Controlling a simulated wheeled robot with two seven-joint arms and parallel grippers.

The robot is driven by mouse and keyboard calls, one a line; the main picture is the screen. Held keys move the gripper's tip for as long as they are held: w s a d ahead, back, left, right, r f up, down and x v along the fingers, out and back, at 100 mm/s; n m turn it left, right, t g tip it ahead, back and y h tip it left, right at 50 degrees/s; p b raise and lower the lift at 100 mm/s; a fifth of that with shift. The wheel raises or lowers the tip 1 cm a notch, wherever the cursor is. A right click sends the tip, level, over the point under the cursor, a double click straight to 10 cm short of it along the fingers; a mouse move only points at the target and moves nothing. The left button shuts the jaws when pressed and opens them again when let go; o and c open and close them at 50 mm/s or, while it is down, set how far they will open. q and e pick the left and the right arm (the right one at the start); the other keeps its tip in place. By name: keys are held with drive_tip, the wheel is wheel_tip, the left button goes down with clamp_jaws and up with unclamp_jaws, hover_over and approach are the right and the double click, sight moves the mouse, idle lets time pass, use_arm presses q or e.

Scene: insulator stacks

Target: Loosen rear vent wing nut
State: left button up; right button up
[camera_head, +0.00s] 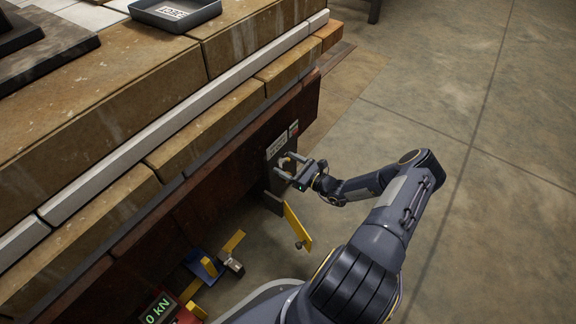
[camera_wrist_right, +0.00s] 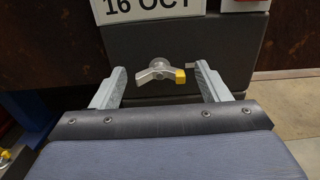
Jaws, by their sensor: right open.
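The wing nut (camera_wrist_right: 160,72) is silver with one yellow-tipped wing and sits on the front of a dark grey box (camera_wrist_right: 200,40) in the right wrist view. Its wings lie roughly level. My right gripper (camera_wrist_right: 160,82) is open, with one finger on each side of the wing nut. I cannot tell whether either finger touches it. In the head view my right gripper (camera_head: 287,168) reaches the side of the stack beside a small label plate. The wing nut is too small there to make out clearly. My left gripper does not show.
A label reading "16 OCT" (camera_wrist_right: 150,8) is just above the wing nut. A yellow lever (camera_head: 297,228), a blue part (camera_head: 201,266) and a green "0 kN" display (camera_head: 158,310) are lower along the stack. A dark tray (camera_head: 175,12) lies on top. The floor at right is clear.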

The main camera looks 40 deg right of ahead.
drive_tip(key=c, duration=1)
drive_tip(key=shift+r+n, duration=0.1)
drive_tip(key=shift+n, duration=0.2)
drive_tip(key=n+p, duration=0.2)
drive_tip(key=n, duration=0.1)
drive_tip(key=shift+a, duration=0.1)
drive_tip(key=n+p, duration=0.3)
drive_tip(key=n, duration=0.2)
drive_tip(key=shift+n, duration=0.4)
drive_tip(key=n+p, duration=0.1)
drive_tip(key=n, duration=0.3)
drive_tip(key=shift+n+p, duration=0.3)
drive_tip(key=shift+p, duration=0.1)
drive_tip(key=n, duration=0.1)
drive_tip(key=n+p, duration=0.1)
drive_tip(key=n, duration=0.2)
drive_tip(key=shift+a+f+n+p, duration=0.1)
drive_tip(key=shift+f+n+p, duration=0.15)
drive_tip(key=shift+n+p, duration=0.1)
